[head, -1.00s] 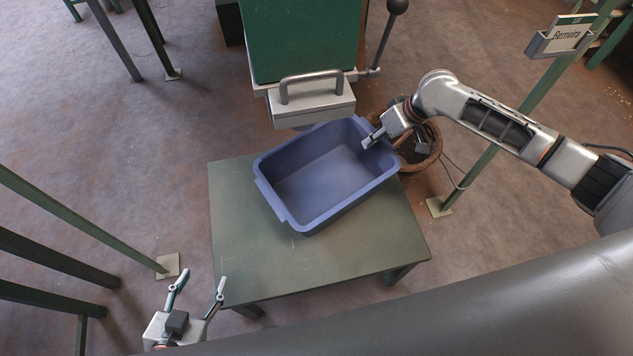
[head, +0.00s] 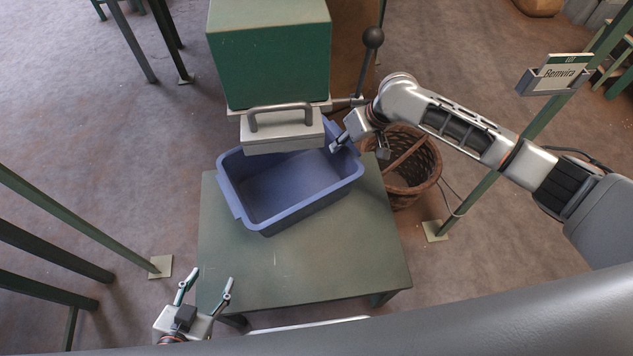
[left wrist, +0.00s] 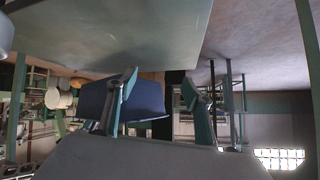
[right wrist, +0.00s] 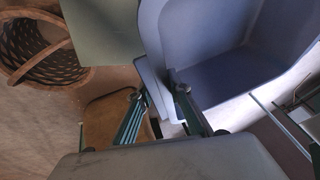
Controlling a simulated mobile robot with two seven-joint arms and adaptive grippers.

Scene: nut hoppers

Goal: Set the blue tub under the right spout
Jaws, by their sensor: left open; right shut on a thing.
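The blue tub (head: 288,215) is empty and sits at the far part of the green table, set at an angle. Its far edge lies beneath the grey spout (head: 283,134) of the green hopper (head: 270,55). My right gripper (head: 337,146) is shut on the tub's right rim. In the right wrist view the fingers (right wrist: 160,103) close on the rim of the tub (right wrist: 225,75). My left gripper (head: 208,285) is open and empty at the near left of the table. The left wrist view shows its spread fingers (left wrist: 158,95), with the tub (left wrist: 150,103) beyond them.
The green table (head: 330,265) is bare in front of the tub. A wicker basket (head: 425,170) stands on the floor right of the table. A green post with a sign (head: 560,72) stands at the right.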

